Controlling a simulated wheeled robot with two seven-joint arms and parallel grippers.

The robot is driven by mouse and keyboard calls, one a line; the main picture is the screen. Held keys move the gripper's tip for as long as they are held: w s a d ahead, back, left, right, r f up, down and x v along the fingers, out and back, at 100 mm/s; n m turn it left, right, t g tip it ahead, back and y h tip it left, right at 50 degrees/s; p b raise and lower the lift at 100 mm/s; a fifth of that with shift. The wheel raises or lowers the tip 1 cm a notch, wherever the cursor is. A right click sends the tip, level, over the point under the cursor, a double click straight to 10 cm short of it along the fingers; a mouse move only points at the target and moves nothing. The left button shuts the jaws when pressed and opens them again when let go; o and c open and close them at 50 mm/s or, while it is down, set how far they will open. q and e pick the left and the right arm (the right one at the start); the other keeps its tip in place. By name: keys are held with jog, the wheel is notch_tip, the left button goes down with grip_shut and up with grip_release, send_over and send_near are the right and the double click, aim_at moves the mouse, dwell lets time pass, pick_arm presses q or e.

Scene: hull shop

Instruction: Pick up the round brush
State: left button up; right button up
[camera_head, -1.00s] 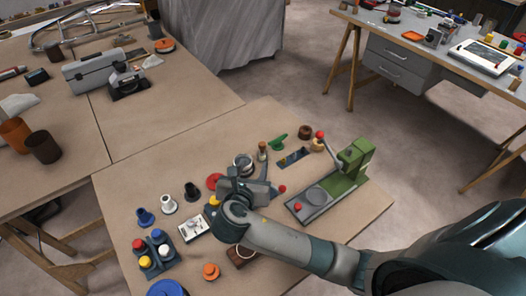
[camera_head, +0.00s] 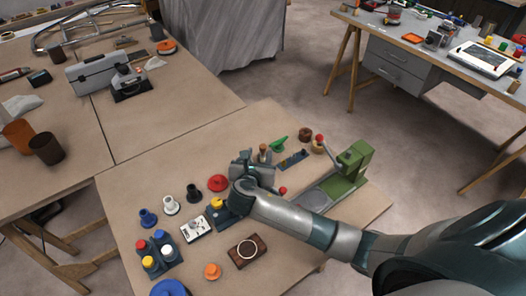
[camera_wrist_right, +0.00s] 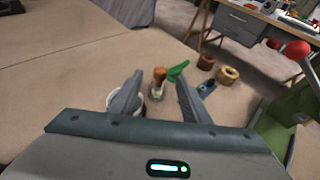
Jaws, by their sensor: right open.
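The round brush (camera_wrist_right: 158,76) stands upright on the near table, with a brown wooden handle and a paler lower part. Its handle top (camera_head: 263,148) shows just beyond my right gripper in the head view. My right gripper (camera_wrist_right: 160,86) is open, and in the wrist view the brush appears between its two fingers, a little beyond the tips. In the head view the right gripper (camera_head: 257,164) is low over the table and hides the brush's lower part. My left gripper is not in view.
A white-rimmed pot (camera_wrist_right: 126,101) is close by the left finger. A green item (camera_wrist_right: 178,70) is just right of the brush. A green press (camera_head: 350,165) with a red-knobbed lever stands to the right. Bottles and small parts fill the table's left.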

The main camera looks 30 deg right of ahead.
aim_at(262, 149)
jog(key=shift+x, duration=1.05)
jog(key=shift+a, duration=0.1)
jog(key=shift+w+d+f+p, duration=0.2)
jog(key=shift+w+d+p, duration=0.1)
jog(key=shift+p, duration=0.05)
jog(key=p+x, duration=0.1)
jog(key=x, duration=0.1)
jog(key=shift+w+d+f, duration=0.2)
jog(key=shift+d+f, duration=0.05)
jog(key=shift+f, duration=0.05)
jog(key=shift+x, duration=0.75)
jog(key=shift+f, duration=0.1)
grip_shut()
